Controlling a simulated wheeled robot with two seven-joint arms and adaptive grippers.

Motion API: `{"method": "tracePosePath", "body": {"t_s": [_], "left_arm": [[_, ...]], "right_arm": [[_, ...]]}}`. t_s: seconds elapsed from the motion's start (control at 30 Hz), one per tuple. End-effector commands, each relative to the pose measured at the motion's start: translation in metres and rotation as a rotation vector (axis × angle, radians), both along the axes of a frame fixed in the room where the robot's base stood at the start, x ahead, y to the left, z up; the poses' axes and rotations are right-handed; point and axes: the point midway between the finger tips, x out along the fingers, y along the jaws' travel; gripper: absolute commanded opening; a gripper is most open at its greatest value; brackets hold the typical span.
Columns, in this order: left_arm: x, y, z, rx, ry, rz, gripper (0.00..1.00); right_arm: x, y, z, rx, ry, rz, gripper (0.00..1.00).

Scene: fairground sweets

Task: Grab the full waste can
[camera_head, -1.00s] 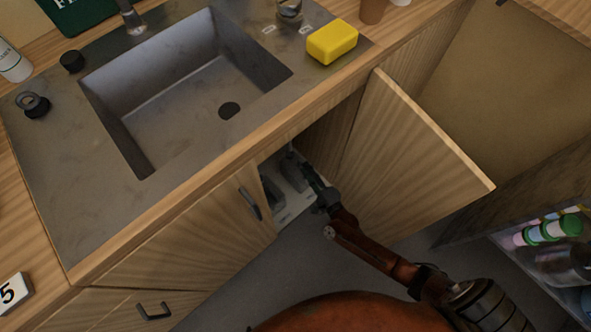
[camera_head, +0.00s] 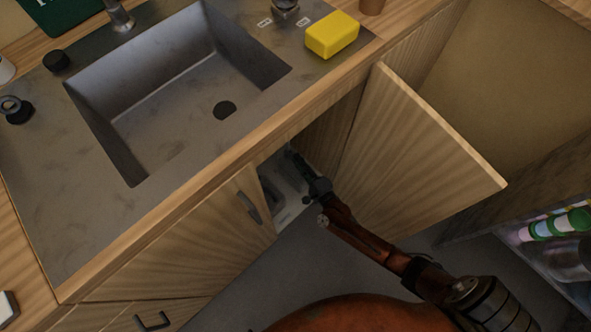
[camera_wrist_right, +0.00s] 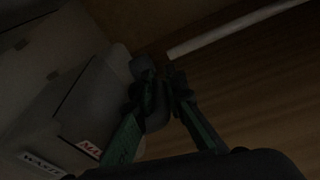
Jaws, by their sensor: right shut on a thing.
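My right gripper (camera_head: 296,160) reaches into the open cupboard under the sink. In the right wrist view the gripper (camera_wrist_right: 163,78) is shut on a rounded dark grey part, which looks like a handle of the waste can. The waste can (camera_wrist_right: 75,115) is a grey, boxy body at the left of that view, with a partly cut "WASTE" label and a second label with red. The picture is dark, and whether the can is full cannot be told. In the head view the cupboard edge and gripper hide most of it. My left gripper is out of view.
The right cupboard door (camera_head: 420,150) stands wide open beside my right arm. The left door (camera_head: 190,245) is closed. The counter with the sink (camera_head: 170,110) overhangs the cupboard, and a yellow sponge (camera_head: 332,35) lies on it. A shelf with bottles (camera_head: 560,224) stands at the right.

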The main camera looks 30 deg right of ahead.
Motion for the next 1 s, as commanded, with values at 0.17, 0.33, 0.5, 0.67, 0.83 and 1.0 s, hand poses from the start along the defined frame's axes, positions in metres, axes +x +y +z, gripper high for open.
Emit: {"method": "tracePosePath", "body": {"t_s": [0.17, 0.33, 0.5, 0.67, 0.83, 1.0], "left_arm": [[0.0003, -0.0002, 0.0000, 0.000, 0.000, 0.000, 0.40], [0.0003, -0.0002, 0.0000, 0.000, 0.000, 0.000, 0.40], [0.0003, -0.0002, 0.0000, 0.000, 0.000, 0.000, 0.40], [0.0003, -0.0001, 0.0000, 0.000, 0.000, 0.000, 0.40], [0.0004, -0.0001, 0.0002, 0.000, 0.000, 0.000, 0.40], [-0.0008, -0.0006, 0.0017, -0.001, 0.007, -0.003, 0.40]], "right_arm": [[-0.0005, -0.0004, -0.0003, 0.000, 0.000, 0.000, 0.00], [-0.0006, -0.0006, -0.0004, 0.000, 0.000, -0.001, 0.00], [-0.0007, -0.0007, -0.0005, -0.001, 0.001, -0.001, 0.00], [0.0019, -0.0006, 0.0046, 0.000, -0.010, -0.002, 0.00], [0.0019, -0.0005, 0.0043, 0.000, -0.009, -0.002, 0.00], [0.0020, -0.0002, 0.0072, 0.000, -0.009, -0.002, 0.00]]}}
